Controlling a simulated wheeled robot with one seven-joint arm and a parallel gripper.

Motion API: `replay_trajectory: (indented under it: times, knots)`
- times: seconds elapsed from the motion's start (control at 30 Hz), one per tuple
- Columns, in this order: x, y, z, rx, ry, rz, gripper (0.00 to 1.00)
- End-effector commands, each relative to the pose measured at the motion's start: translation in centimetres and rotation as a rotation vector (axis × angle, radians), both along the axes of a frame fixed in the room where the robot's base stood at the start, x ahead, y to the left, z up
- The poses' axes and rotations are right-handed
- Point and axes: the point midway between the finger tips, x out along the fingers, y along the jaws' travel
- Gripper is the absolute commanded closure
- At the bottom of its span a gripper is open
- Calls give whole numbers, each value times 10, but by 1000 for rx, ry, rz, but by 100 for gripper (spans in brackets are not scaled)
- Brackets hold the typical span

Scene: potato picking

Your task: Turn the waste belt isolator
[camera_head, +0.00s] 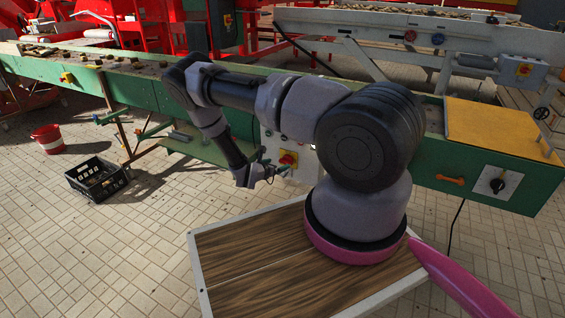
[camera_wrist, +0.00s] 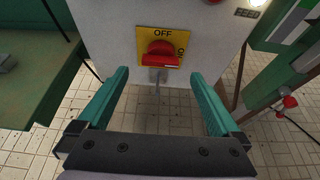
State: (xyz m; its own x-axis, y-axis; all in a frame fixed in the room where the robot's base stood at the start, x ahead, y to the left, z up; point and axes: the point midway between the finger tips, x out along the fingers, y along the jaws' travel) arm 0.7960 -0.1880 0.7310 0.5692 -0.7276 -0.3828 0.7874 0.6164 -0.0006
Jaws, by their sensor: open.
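The isolator (camera_wrist: 159,55) is a red rotary knob on a yellow plate, mounted on a pale grey box (camera_wrist: 112,35). "OFF" is printed above the knob and "ON" at its right. The knob's red bar lies roughly level, toward the ON side. In the head view a red and yellow isolator (camera_head: 288,159) shows just right of my gripper (camera_head: 281,171). In the wrist view my gripper (camera_wrist: 160,90) is open, its two teal fingers spread to either side below the knob. Nothing is between the fingers, and they appear apart from the knob.
Another red and yellow switch (camera_head: 524,70) sits on a grey box at the back right. A black knob (camera_head: 497,186) is on the green conveyor's right end. A black crate (camera_head: 97,178) and a red bucket (camera_head: 48,139) stand on the tiled floor at left.

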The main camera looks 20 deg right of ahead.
Motion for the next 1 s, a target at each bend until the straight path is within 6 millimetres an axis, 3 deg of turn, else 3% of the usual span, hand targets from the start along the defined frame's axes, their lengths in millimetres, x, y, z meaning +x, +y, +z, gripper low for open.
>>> replay_trajectory:
  times: [0.1, 0.33, 0.77, 0.93, 0.97, 1.0]
  knots:
    - [13, -19, -9, 0, -1, -4, 0]
    - [32, -42, -22, 1, -2, -3, 0]
    - [38, -49, -25, 1, -1, -2, 0]
    - [38, -49, -25, 1, -1, -2, 65]
    - [38, -49, -25, 1, -1, -2, 75]
    - [38, -49, -25, 1, -1, -2, 75]
